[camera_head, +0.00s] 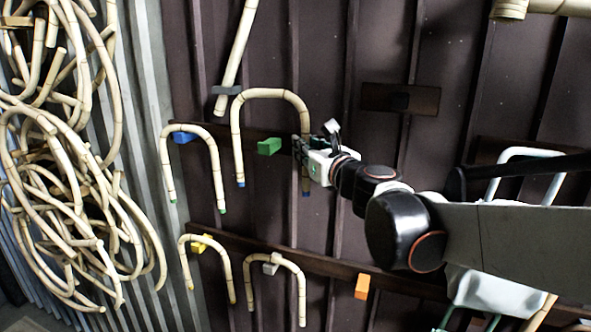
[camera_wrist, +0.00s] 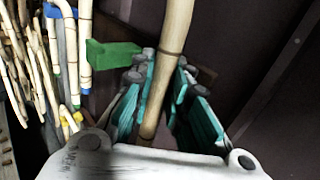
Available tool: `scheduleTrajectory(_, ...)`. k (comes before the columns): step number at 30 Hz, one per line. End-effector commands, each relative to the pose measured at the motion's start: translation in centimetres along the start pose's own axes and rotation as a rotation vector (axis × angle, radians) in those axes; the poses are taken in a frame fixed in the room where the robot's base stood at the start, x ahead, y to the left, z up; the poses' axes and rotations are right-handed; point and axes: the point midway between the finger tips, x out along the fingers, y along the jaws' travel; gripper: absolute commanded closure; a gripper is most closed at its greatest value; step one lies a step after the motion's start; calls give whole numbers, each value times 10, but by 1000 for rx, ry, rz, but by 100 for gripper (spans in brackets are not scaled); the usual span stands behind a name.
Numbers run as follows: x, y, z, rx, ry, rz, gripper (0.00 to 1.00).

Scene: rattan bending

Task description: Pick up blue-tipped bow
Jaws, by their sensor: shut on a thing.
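The blue-tipped bow (camera_head: 270,93) is an upside-down U of pale rattan with dark joints and a blue tip on each leg. My gripper (camera_head: 302,150) is shut on its right leg, above the right tip. In the wrist view the bow's leg (camera_wrist: 170,45) runs between the teal fingers of my gripper (camera_wrist: 166,80). The top of the bow is well above the green peg (camera_head: 269,146), apart from it in the head view, and the legs hang on either side of the peg. Whether the bow is in front of the peg I cannot tell.
A green-tipped bow (camera_head: 165,160) hangs on a blue peg (camera_head: 184,138) to the left. Two more bows hang below on a yellow peg (camera_head: 198,246) and a grey peg (camera_head: 271,267). An orange peg (camera_head: 362,287) is bare. Coiled rattan (camera_head: 75,200) fills the far left.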

Motion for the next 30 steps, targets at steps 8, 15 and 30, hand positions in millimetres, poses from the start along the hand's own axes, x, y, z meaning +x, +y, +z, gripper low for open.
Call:
scheduleTrajectory(8, 0, -1, 50, 0, 0, 0, 100)
scheduleTrajectory(15, 0, -2, 83, 0, 0, 0, 100)
scheduleTrajectory(30, 0, -2, 96, 0, 0, 0, 100)
